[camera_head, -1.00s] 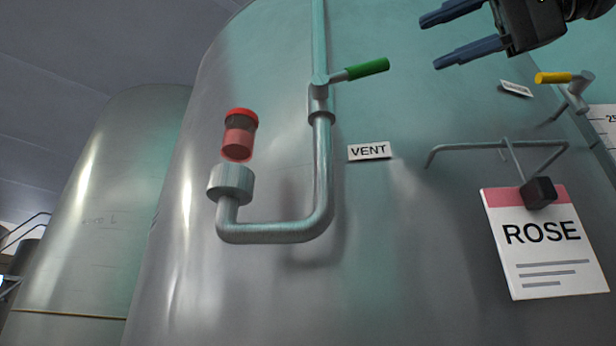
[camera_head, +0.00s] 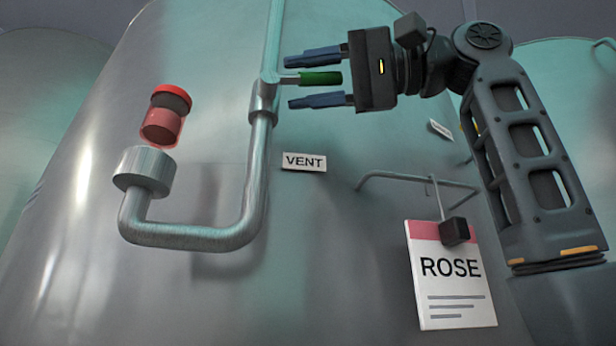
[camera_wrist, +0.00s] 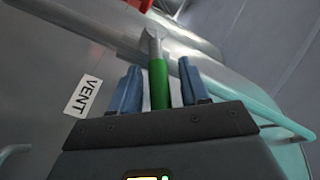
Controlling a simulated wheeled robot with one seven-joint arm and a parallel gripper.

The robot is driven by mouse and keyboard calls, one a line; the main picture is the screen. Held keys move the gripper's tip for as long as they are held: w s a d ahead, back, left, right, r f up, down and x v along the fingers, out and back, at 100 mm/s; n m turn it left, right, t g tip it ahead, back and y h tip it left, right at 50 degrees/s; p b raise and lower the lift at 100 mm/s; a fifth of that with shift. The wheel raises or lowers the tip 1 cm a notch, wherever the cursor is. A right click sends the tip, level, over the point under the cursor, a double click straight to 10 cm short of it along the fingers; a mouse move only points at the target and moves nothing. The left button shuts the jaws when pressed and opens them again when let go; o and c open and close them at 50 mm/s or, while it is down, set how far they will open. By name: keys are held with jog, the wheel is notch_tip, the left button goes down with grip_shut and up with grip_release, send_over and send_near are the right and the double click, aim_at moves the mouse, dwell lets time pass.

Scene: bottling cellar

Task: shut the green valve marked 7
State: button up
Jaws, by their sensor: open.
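The green valve handle (camera_head: 320,79) sticks out to the right from a grey stem on the vertical pipe (camera_head: 257,170), crosswise to it. The plate beside this pipe reads VENT (camera_head: 304,162); I see no 7 in either view. My gripper (camera_head: 289,83) is open around the handle, one blue finger above it and one below. In the wrist view the green handle (camera_wrist: 158,83) lies between the two fingers, with a visible gap on each side.
A red cylinder (camera_head: 165,117) shows above the pipe's grey cup (camera_head: 145,170) at left. A ROSE sign (camera_head: 450,275) hangs at lower right below a wire bracket (camera_head: 405,177). The curved tank wall is close behind. A yellow handle is mostly hidden behind my arm.

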jog(key=shift+c, duration=0.3)
grip_shut()
dwell(0.4)
